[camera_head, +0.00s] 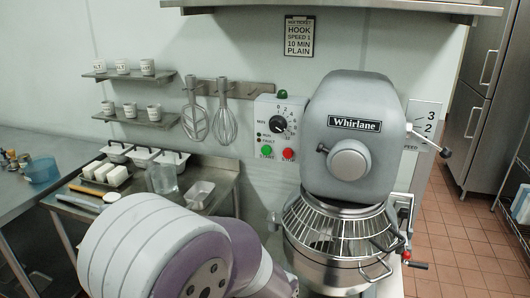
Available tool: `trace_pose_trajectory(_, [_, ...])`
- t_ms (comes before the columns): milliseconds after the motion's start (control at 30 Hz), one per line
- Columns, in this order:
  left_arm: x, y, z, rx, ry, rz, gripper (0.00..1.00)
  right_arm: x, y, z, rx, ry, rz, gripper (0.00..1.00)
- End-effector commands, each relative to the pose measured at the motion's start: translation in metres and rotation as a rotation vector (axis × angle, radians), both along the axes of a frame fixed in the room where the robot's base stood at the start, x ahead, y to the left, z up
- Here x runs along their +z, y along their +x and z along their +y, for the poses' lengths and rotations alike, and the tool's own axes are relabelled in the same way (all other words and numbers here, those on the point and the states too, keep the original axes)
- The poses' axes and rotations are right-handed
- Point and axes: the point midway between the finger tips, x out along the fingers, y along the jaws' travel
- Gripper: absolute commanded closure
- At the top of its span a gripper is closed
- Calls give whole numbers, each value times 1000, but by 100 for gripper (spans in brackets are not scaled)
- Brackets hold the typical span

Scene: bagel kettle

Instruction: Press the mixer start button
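The mixer (352,130) is a grey stand mixer marked "Whirlane", with a steel bowl (325,270) under a wire guard (330,228). Its white control panel (270,107) is to the left of the mixer head. The green button (266,150) sits at the panel's lower left, labelled START. A red button (288,154) is to its right. A black dial (279,124) is above them, and a green lamp (282,94) tops the panel. One of my arms fills the lower middle, below the panel. Neither gripper shows. The buttons are unobstructed.
A side table (215,168) at left holds white tubs, a clear jug (163,178) and a metal tin (199,194). A lever (428,140) sticks out at the mixer's right.

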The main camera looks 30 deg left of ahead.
Motion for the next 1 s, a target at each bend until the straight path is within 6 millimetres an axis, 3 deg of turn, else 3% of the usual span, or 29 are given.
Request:
trace_pose_trajectory(33, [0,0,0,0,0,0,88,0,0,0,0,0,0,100])
trace_pose_trajectory(67, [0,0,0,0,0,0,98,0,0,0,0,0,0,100])
trace_pose_trajectory(100, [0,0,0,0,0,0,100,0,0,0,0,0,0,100])
trace_pose_trajectory(1000, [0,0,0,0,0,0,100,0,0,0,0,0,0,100])
